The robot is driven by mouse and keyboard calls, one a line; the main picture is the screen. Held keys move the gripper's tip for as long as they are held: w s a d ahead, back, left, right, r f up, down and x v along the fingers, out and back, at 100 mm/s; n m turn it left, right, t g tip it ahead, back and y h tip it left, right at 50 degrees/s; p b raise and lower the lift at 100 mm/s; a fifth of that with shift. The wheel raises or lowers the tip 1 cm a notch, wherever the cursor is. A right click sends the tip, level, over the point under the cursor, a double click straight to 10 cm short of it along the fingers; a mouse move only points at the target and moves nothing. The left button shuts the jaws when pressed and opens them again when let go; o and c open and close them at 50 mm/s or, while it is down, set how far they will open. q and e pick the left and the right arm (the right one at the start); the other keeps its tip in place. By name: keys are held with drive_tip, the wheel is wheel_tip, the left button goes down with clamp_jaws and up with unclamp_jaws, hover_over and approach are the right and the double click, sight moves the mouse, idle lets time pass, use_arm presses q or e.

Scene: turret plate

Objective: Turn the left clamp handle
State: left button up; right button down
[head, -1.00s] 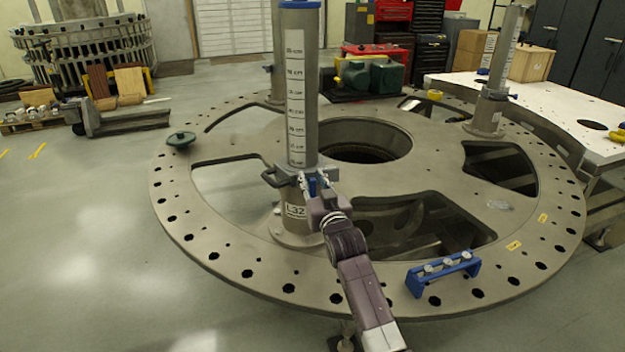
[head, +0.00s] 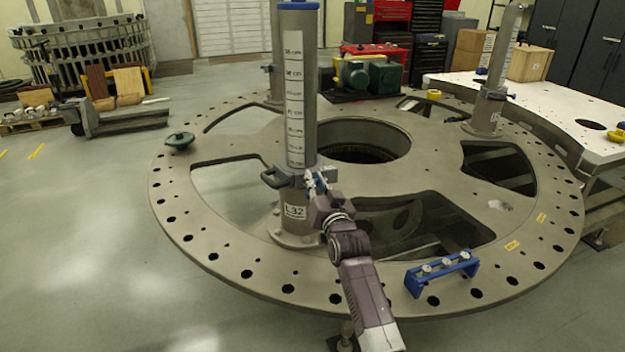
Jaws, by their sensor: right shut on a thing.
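The near upright post (head: 298,90) with a centimetre scale stands on the large round plate (head: 230,255). It has a grey clamp collar (head: 290,178) low down and an L32 label (head: 294,212) below that. A dark loop handle (head: 272,178) sticks out on the collar's left. My right gripper (head: 317,183) is at the collar's right side, shut on the small blue clamp handle there. The fingers hide most of that handle. My left gripper is not in view.
A blue rack with silver knobs (head: 441,272) sits on the plate at the right front. Another post (head: 495,90) stands at the far right beside a white table (head: 550,115). The plate has large openings.

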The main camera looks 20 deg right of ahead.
drive_tip(key=m, duration=0.2)
drive_tip(key=d+m, duration=0.1)
drive_tip(key=shift+f+m, duration=0.2)
drive_tip(key=shift+m, duration=0.2)
drive_tip(key=shift+d+f+m, duration=0.2)
drive_tip(key=shift+f+m, duration=0.2)
drive_tip(key=shift+m, duration=1.35)
drive_tip(key=shift+d+f+m, duration=0.15)
drive_tip(key=shift+f+m, duration=0.3)
drive_tip(key=shift+m, duration=1.35)
drive_tip(key=shift+d+f+m, duration=0.2)
drive_tip(key=shift+f+m, duration=0.2)
drive_tip(key=shift+m, duration=1.35)
drive_tip(key=c, duration=1.9)
unclamp_jaws()
drive_tip(key=shift+c, duration=0.2)
